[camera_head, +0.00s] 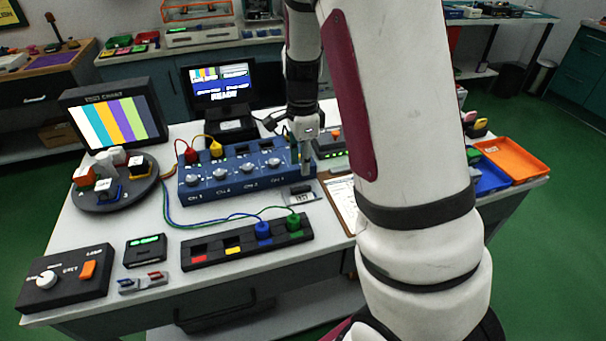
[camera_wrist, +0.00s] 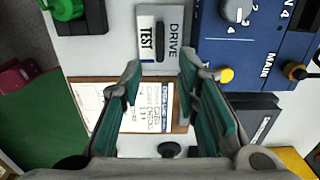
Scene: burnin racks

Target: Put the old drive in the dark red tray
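My gripper (camera_head: 306,170) points down beside the right end of the blue channel unit. In the wrist view my gripper (camera_wrist: 160,72) has its two fingers well apart with nothing between them. Ahead of the fingertips is a light plate labelled TEST DRIVE (camera_wrist: 147,22) with a short dark bar (camera_wrist: 160,42) on it; the plate also shows in the head view (camera_head: 301,199). I cannot tell whether the dark bar is a drive. No drive is clearly identifiable as the old one.
The blue channel unit (camera_head: 247,178) is close by. A clipboard (camera_head: 343,203) and a dark device with green lights (camera_head: 331,147) lie near the gripper. A blue tray (camera_head: 492,177) and an orange tray (camera_head: 514,158) are at the right. Cables run to a dark socket strip (camera_head: 247,243).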

